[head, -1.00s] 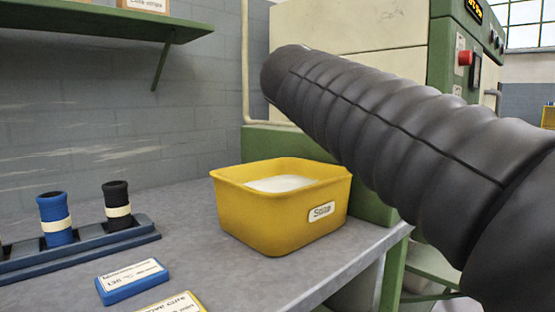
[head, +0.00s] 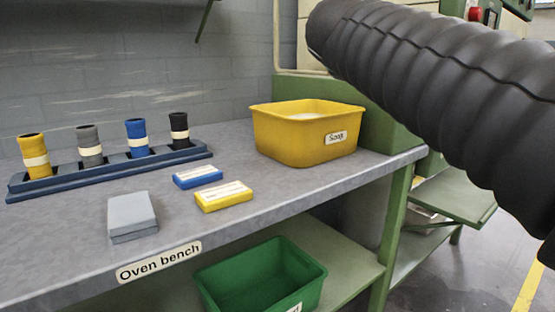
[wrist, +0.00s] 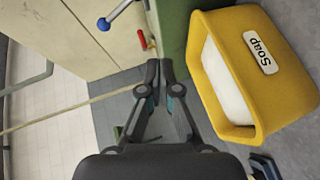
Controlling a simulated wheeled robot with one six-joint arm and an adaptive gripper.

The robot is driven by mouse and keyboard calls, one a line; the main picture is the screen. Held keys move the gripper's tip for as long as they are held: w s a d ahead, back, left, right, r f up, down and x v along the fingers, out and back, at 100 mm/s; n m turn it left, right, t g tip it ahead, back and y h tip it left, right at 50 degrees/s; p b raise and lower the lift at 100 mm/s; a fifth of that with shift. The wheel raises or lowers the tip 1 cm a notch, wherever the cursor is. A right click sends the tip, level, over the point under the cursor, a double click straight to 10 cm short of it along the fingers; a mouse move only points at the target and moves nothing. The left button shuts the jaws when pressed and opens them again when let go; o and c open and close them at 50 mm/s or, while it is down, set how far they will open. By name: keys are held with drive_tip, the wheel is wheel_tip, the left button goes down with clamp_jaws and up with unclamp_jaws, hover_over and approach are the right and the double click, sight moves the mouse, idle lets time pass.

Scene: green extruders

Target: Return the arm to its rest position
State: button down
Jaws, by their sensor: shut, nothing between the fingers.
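My gripper (wrist: 160,72) shows in the wrist view with its two fingers together and nothing between them. It is in the air beside the yellow soap bin (wrist: 271,85), which is to its right in that view, and apart from it. In the head view my dark ribbed arm crosses the upper right, and the gripper itself is out of that picture. The yellow soap bin (head: 290,143) stands on the oven bench (head: 300,185) with white contents.
A blue rack (head: 110,172) on the bench holds several coloured cylinders. A grey block (head: 132,214), a blue block (head: 197,177) and a yellow block (head: 223,196) lie in front. A green bin (head: 262,275) sits on the lower shelf. Green machinery (head: 355,115) stands behind the soap bin.

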drive_tip(key=s+f+m+g+y, duration=0.2)
drive_tip(key=s+f+m+g, duration=0.1)
drive_tip(key=s+f, duration=0.6)
drive_tip(key=s+f+m+g+y+p, duration=0.1)
drive_tip(key=s+f+m+g, duration=0.2)
drive_tip(key=s+f, duration=0.5)
drive_tip(key=s+d+f+m+g+y+p, duration=0.1)
drive_tip(key=s+f+m, duration=0.4)
drive_tip(key=f, duration=1.5)
drive_tip(key=s+g+y, duration=0.1)
drive_tip(key=s, duration=0.3)
drive_tip(key=shift+s+f+g+y, duration=0.3)
drive_tip(key=shift+f+g, duration=0.05)
drive_tip(key=shift+g, duration=0.05)
